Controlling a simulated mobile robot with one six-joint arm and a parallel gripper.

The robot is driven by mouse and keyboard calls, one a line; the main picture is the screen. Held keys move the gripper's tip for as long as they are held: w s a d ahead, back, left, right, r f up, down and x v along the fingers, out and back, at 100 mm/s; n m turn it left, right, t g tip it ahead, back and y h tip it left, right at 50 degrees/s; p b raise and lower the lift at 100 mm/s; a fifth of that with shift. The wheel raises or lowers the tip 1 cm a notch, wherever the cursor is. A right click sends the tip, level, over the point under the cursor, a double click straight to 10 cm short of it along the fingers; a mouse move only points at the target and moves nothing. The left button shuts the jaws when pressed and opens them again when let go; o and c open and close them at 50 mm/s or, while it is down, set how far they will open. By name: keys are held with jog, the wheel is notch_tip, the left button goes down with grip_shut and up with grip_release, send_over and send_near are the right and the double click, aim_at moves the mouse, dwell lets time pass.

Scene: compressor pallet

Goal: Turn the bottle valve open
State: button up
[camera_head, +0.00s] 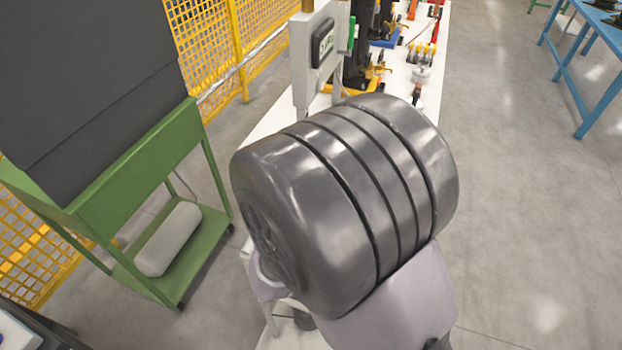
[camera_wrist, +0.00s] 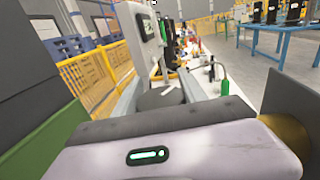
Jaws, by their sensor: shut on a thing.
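I cannot make out the bottle valve for certain in either view. In the head view, my own large ribbed grey arm joint covers the middle of the picture and hides much of the white bench (camera_head: 272,122). In the wrist view, my pale arm housing with a green light fills the bottom. A small green upright item (camera_wrist: 224,86) stands beyond it, too small to identify as a bottle. My gripper's fingertips do not show in either view, nor does anything between them.
A green wheeled stand (camera_head: 140,170) with a dark panel (camera_head: 95,85) is at left, a grey rounded tank (camera_head: 168,240) on its shelf. Behind is a yellow mesh fence (camera_head: 205,45). A grey control box (camera_head: 318,50) stands on the bench. Open floor (camera_head: 530,200) lies at right.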

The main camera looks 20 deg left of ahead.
jog(key=y+b, duration=0.1)
jog(key=b, duration=0.3)
jog(key=shift+f+n, duration=0.3)
jog(key=shift+a+r+y+b, duration=0.15)
jog(key=shift+r+y+b, duration=0.2)
jog(key=shift+b, duration=0.3)
jog(key=o, duration=1.4)
jog(key=shift+c, duration=0.2)
